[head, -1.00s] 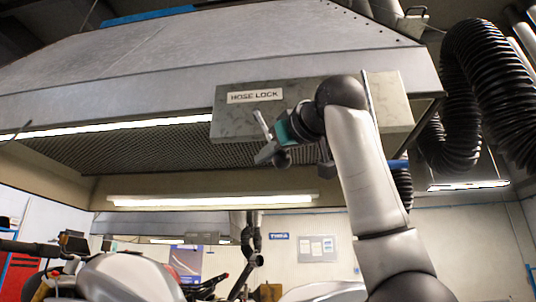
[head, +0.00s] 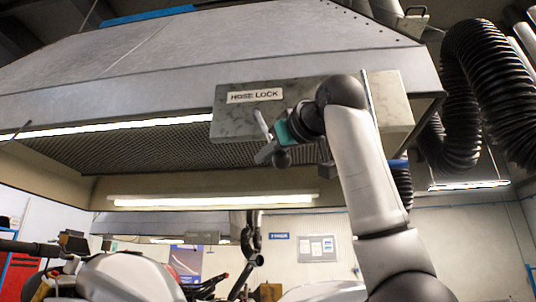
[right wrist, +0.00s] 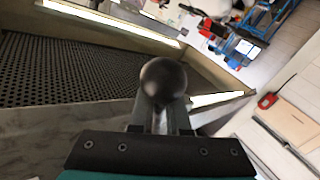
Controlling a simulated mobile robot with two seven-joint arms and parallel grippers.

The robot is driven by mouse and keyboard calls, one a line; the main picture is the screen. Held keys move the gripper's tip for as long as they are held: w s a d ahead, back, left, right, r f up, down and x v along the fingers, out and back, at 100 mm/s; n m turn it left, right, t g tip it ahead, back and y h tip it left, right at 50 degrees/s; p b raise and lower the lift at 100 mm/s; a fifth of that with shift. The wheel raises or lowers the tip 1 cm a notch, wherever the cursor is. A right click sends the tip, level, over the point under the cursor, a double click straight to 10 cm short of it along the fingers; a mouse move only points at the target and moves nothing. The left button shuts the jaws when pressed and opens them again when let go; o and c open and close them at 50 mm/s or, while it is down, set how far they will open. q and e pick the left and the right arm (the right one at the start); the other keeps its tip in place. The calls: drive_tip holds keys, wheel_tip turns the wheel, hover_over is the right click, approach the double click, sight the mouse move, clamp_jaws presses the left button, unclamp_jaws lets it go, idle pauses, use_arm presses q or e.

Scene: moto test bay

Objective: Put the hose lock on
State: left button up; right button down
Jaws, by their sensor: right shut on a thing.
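A grey metal box (head: 238,118) labelled "HOSE LOCK" sits on the front of the extraction hood. My right gripper (head: 264,138), with a teal body, is in front of the box below the label. A dark round knob (head: 282,158) is at the gripper; in the right wrist view the knob (right wrist: 163,80) stands at the fingertips (right wrist: 160,118). The gripper is shut on the knob's lever, whose shaft is mostly hidden by the fingers. The lever's joint with the box is hidden behind my arm. My left gripper is not in view.
The hood (head: 200,55) spans the top, with a perforated panel (head: 140,150) and lit tubes (head: 213,200) under it. A thick black ribbed hose (head: 470,90) hangs at the right. A motorcycle (head: 125,278) stands below. The space under the box's left side is clear.

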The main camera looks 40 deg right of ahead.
idle(0.3)
drive_tip(key=shift+s+d+r+n+g, duration=0.2)
drive_tip(key=shift+s+d+n+g, duration=0.1)
drive_tip(key=shift+s+n+g, duration=0.15)
drive_tip(key=c, duration=0.9)
unclamp_jaws()
drive_tip(key=s+a+b, duration=0.1)
drive_tip(key=s, duration=0.4)
drive_tip(key=s+b, duration=0.1)
drive_tip(key=s, duration=0.4)
drive_tip(key=s+a+r+b, duration=0.1)
drive_tip(key=s+b, duration=0.1)
drive_tip(key=s, duration=0.3)
drive_tip(key=shift+a, duration=0.3)
